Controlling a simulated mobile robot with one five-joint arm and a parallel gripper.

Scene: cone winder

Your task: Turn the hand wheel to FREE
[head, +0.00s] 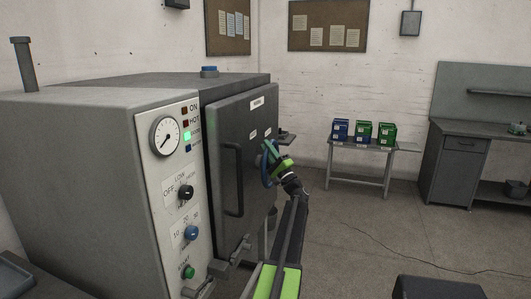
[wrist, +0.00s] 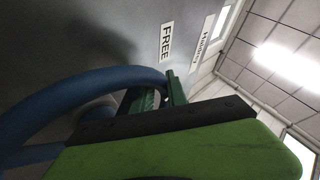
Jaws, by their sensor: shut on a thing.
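The blue hand wheel (head: 265,174) is on the dark front door of the grey machine. In the wrist view its thick blue rim (wrist: 62,98) curves in from the left. My gripper (wrist: 158,98) is shut on the rim, with its green fingers at the rim's right end. In the head view my gripper (head: 273,155) covers part of the wheel. A white FREE label (wrist: 166,42) is on the door just beyond the fingers. A second white label (wrist: 201,42) beside it is hard to read.
The door has a long vertical handle (head: 232,180) left of the wheel. The control panel (head: 172,220) with gauge and knobs is further left. A small table (head: 360,147) with blue and green bins stands at the back. The floor (head: 350,230) to the right is mostly open.

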